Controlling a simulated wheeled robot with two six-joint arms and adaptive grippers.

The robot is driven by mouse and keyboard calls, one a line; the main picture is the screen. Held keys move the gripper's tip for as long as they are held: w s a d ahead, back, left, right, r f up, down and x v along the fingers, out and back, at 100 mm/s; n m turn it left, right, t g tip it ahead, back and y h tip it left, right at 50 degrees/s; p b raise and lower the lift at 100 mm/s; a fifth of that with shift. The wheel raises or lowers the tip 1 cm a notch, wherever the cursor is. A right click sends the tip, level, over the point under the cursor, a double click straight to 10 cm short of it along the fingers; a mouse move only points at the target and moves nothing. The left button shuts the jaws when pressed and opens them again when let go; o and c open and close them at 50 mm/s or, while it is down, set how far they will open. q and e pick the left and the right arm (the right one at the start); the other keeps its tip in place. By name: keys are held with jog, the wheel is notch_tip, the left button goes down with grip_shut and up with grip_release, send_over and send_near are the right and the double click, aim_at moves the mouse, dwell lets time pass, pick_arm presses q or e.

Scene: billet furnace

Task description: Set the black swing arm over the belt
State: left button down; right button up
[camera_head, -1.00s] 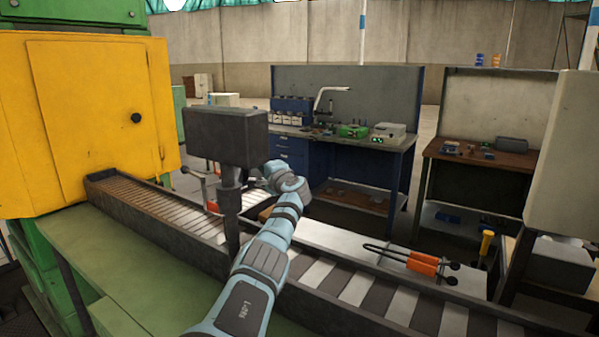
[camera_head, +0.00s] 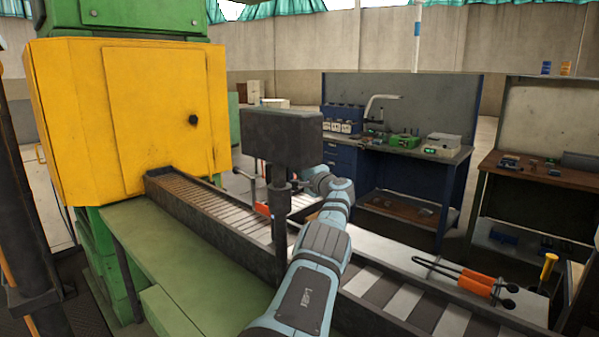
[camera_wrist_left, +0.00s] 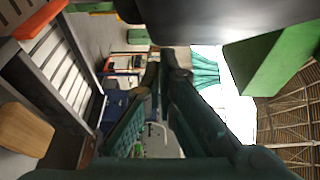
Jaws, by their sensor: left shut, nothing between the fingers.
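A dark block-shaped head on an upright post (camera_head: 282,138) stands at the near side of the conveyor belt (camera_head: 385,293). I cannot tell for sure whether this is the black swing arm. My left arm reaches up from the bottom, and its wrist is just right of the post; the fingers are hidden in the head view. In the left wrist view my left gripper (camera_wrist_left: 163,75) is shut and empty. My right gripper is not in view.
The yellow furnace (camera_head: 160,120) stands at the belt's left end, with a green bench (camera_head: 190,262) in front. Orange-handled tongs (camera_head: 477,281) lie on a ledge beyond the belt. A blue workbench (camera_head: 345,165) and a brown bench (camera_head: 530,172) stand behind.

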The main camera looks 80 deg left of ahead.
pick_arm(q)
jog(key=v, duration=0.7)
jog(key=shift+d, duration=0.2)
jog(key=shift+w+f, duration=0.1)
